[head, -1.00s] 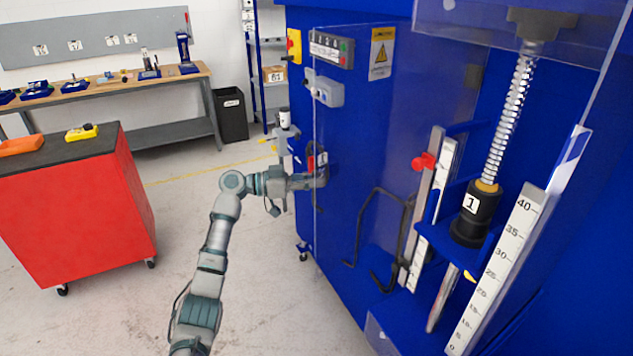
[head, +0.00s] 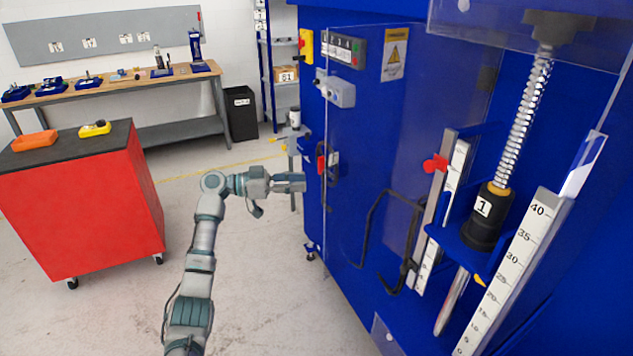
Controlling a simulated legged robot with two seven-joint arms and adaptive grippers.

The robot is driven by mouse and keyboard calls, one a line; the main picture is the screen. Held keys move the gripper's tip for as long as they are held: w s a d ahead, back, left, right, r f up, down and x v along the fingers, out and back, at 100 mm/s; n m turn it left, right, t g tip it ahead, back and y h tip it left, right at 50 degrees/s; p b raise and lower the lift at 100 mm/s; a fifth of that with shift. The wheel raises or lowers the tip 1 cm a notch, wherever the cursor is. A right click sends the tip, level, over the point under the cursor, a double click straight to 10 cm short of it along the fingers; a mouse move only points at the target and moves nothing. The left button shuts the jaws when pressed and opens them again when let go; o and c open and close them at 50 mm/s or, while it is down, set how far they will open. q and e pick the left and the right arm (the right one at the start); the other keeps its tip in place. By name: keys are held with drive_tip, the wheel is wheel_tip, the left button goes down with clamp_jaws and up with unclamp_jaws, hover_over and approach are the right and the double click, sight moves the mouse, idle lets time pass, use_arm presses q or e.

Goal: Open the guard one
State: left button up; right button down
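The guard is a clear panel (head: 430,110) on the front of the blue machine, and it looks closed. A black bent handle (head: 370,225) stands out from it. At its left edge is a small red and black latch (head: 323,165). My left gripper (head: 303,182) is just left of the latch, pointing right at it, with a small gap between them. Its fingers lie close together and I cannot tell whether they are apart; nothing shows between them. Behind the panel are a spring column and a black weight labelled 1 (head: 484,215). My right gripper is out of view.
A red cabinet (head: 85,205) stands at left, a workbench (head: 110,88) and black bin (head: 240,113) behind. A grey switch box (head: 340,92) and yellow switch (head: 306,43) are on the machine above the latch. The floor around my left arm is clear.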

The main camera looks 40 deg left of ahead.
use_arm(q)
drive_tip(key=v, duration=0.5)
drive_tip(key=shift+a+f, duration=0.1)
drive_tip(key=shift+a, duration=0.1)
drive_tip(key=shift+d, duration=0.1)
